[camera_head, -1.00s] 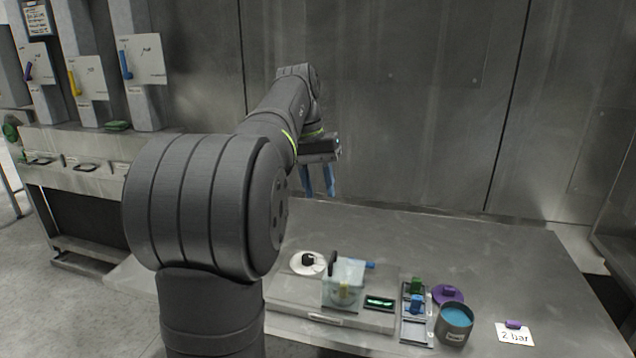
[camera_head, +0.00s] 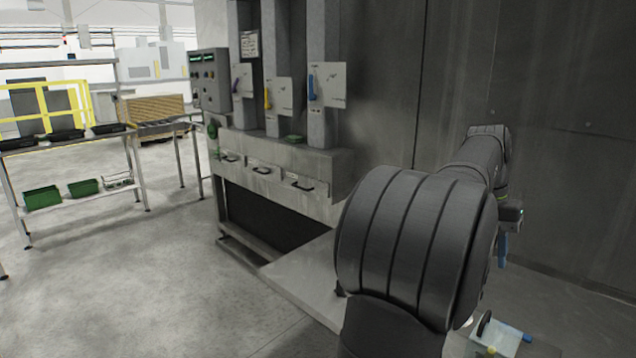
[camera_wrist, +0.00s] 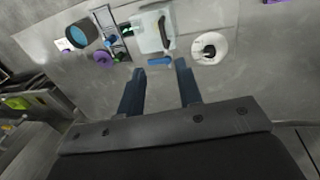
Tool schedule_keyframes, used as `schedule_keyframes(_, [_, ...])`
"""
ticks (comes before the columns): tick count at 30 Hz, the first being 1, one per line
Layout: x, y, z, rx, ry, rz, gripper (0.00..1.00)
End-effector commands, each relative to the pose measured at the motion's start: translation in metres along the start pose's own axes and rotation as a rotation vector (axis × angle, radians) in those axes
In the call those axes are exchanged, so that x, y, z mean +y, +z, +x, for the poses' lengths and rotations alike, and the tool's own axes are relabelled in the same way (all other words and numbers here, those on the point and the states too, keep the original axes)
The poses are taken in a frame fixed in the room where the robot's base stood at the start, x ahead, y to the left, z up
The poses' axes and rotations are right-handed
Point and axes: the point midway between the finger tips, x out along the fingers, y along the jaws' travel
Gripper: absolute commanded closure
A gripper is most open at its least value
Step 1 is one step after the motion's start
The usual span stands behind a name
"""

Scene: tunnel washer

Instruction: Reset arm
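My gripper (camera_wrist: 160,82) shows in the wrist view with its two dark blue fingers apart and nothing between them. It hangs above the steel table (camera_wrist: 240,85), clear of the items on it. In the head view my gripper (camera_head: 502,250) is at the right, partly hidden behind my own arm. Beyond the fingertips in the wrist view lie a blue piece (camera_wrist: 160,61), a clear container with a black handle (camera_wrist: 152,35) and a white disc with a black knob (camera_wrist: 208,48).
The wrist view also shows a cup of blue content (camera_wrist: 80,36) and a purple lid (camera_wrist: 103,57). In the head view, a machine with levers and drawers (camera_head: 285,170) stands left of my arm. Shelving (camera_head: 75,140) is at the far left, with open floor between.

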Motion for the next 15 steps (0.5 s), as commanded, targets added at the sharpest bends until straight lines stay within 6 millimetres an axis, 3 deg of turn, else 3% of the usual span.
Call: schedule_keyframes(15, [-0.001, 0.001, 0.103, -0.003, -0.001, 0.000, 0.68])
